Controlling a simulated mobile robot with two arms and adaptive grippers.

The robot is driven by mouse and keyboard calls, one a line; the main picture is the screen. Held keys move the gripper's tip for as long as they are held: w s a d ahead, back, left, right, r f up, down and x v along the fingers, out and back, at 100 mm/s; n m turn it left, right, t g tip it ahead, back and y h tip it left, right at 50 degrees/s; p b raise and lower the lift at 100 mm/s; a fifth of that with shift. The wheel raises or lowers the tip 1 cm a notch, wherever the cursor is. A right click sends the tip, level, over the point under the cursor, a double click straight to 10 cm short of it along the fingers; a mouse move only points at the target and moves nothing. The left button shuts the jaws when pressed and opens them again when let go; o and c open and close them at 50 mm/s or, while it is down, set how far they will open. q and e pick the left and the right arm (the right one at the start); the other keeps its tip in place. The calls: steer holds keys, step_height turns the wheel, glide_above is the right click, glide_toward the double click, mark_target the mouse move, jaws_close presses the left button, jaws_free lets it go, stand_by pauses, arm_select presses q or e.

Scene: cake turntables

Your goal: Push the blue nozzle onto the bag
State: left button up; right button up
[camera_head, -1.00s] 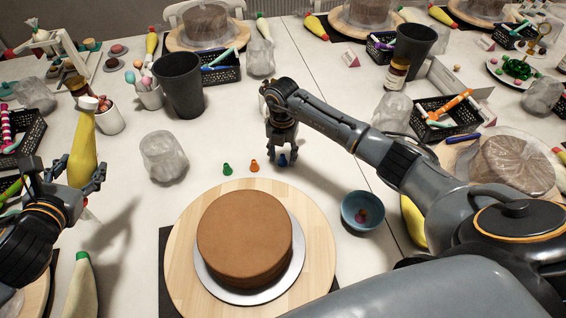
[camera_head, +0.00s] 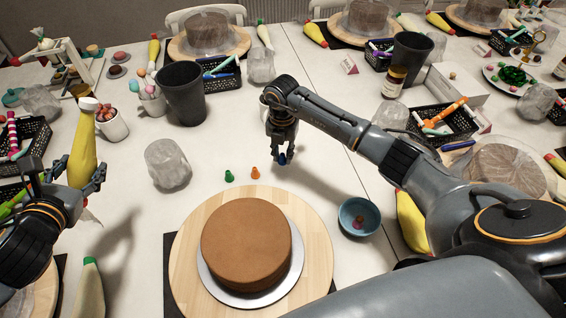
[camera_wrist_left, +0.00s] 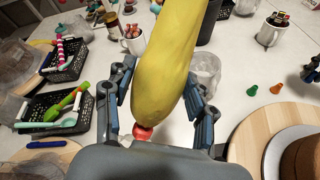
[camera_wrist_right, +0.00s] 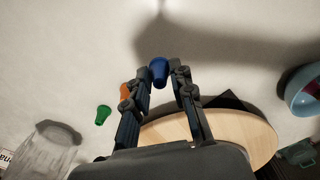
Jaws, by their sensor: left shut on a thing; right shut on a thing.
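My left gripper (camera_head: 78,186) is shut on a yellow piping bag (camera_head: 82,150), held upright with its pale narrow end (camera_head: 88,104) up. In the left wrist view the bag (camera_wrist_left: 170,62) fills the middle between the fingers, with a red bit (camera_wrist_left: 142,132) at its near end. My right gripper (camera_head: 282,150) is shut on the blue nozzle (camera_head: 282,159), pointing down behind the cake. In the right wrist view the blue nozzle (camera_wrist_right: 159,70) sits between the fingertips, seemingly just above the table. The nozzle and the bag are far apart.
A green nozzle (camera_head: 229,176) and an orange nozzle (camera_head: 255,173) stand on the table. A brown cake (camera_head: 246,240) sits on a wooden turntable (camera_head: 186,240) in front. Table between is clear.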

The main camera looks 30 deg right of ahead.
mark_target(283, 155)
arm_select(q)
step_height(283, 155, up, 9)
steer(key=p, duration=0.8)
steer(key=shift+f, duration=0.15)
steer(key=shift+o, duration=0.9)
steer(key=shift+f, duration=0.1)
steer(key=shift+c, duration=1.4)
arm_select(e)
step_height(283, 155, up, 11)
